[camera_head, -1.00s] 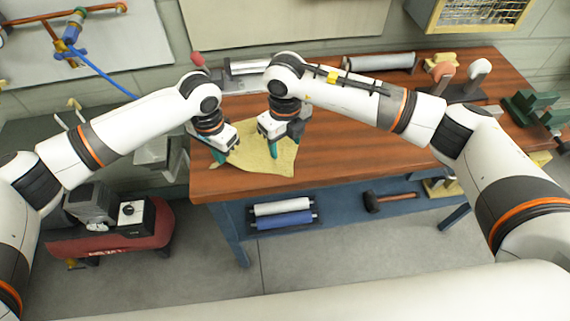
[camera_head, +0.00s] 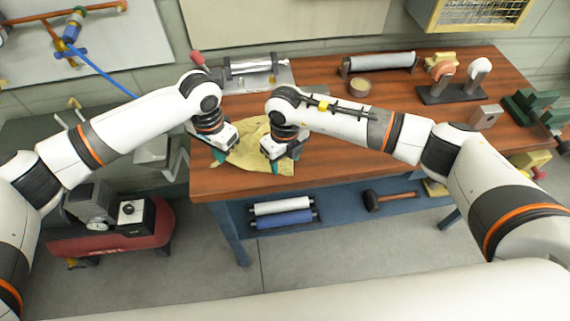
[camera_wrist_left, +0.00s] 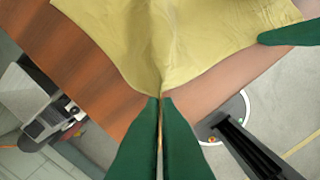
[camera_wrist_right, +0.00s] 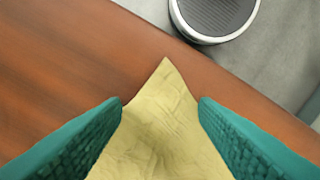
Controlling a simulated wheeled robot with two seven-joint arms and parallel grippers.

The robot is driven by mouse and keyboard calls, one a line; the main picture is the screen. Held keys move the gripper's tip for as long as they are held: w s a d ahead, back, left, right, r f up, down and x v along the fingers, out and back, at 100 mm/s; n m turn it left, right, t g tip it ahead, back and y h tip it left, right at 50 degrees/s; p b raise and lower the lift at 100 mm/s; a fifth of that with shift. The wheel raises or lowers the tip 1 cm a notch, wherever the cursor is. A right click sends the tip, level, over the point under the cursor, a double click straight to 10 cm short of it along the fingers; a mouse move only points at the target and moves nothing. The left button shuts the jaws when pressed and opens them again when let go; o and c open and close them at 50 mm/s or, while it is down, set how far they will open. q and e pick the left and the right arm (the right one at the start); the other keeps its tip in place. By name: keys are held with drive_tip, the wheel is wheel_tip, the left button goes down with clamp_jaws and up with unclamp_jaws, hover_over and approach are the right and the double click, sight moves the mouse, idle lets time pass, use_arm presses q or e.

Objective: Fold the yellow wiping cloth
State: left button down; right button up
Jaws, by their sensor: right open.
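The yellow wiping cloth (camera_head: 247,152) lies on the wooden workbench top near its front left corner. My left gripper (camera_head: 218,158) is at the cloth's left side. In the left wrist view its green fingers (camera_wrist_left: 160,98) are together with the cloth's edge pinched at the tips, and a crease runs up from them. My right gripper (camera_head: 276,164) is over the cloth's front right part. In the right wrist view its fingers (camera_wrist_right: 162,108) are apart, with a pointed cloth corner (camera_wrist_right: 160,125) between them. The right arm hides part of the cloth in the head view.
Behind the cloth are a metal roll holder (camera_head: 262,72), a second roll (camera_head: 380,62) and a small round tin (camera_head: 359,87). A grey block (camera_head: 486,116) and green vise (camera_head: 532,106) stand at right. The bench's right-hand front (camera_head: 370,150) is clear.

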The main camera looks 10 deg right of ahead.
drive_tip(key=shift+c, duration=0.4)
drive_tip(key=shift+s+f, duration=0.1)
clamp_jaws()
drive_tip(key=shift+r, duration=2.55)
